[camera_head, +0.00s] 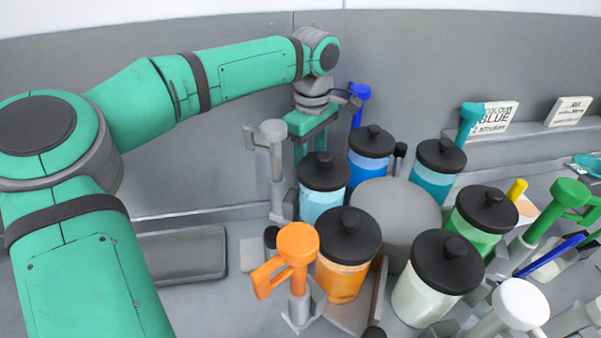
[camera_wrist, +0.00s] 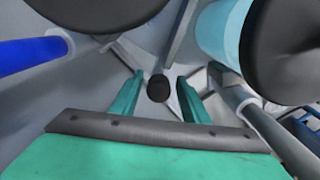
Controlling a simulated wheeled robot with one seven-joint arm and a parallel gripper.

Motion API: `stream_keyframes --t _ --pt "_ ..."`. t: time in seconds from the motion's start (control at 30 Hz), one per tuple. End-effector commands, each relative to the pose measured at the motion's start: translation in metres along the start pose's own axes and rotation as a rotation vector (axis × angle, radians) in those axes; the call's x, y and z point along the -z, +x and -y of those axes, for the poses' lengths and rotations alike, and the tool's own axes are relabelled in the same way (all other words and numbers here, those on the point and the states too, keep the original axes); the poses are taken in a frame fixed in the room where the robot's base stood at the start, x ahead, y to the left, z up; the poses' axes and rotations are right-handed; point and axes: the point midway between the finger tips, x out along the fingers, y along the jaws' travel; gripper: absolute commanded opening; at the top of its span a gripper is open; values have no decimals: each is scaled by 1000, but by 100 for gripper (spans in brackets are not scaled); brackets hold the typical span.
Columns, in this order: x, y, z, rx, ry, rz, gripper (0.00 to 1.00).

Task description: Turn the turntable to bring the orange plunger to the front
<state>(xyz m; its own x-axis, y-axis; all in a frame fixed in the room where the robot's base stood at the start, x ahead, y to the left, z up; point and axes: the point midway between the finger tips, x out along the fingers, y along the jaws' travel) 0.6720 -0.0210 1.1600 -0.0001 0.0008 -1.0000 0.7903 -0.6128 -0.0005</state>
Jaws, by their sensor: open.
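The orange plunger (camera_head: 297,245) stands upright at the front left of the turntable, beside the orange jar (camera_head: 343,280). The turntable shows as a grey central dome (camera_head: 398,205) ringed by black-lidded jars; much of its base is hidden. My gripper (camera_head: 314,148) points down at the back left, behind the light blue jar (camera_head: 322,205). In the wrist view its green fingers (camera_wrist: 158,100) are apart, with a black round knob (camera_wrist: 158,88) between them in the picture. I cannot tell whether they touch it. A blue plunger (camera_head: 360,92) stands just behind my gripper.
A grey plunger (camera_head: 272,133) stands close left of my gripper. Teal (camera_head: 473,112), green (camera_head: 570,192) and white (camera_head: 521,303) plungers stand around the right side. A sign (camera_head: 495,117) sits on the back ledge. A low grey block (camera_head: 182,255) lies left; the floor near it is mostly clear.

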Motion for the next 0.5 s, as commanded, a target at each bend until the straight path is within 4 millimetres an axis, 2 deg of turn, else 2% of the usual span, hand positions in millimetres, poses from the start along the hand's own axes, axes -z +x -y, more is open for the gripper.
stream_keyframes --t 0.1,0.2,0.5 --pt "0 16 0 1 2 0 42" --pt "-1 24 -1 0 2 1 42" --pt "0 29 0 0 0 1 42"
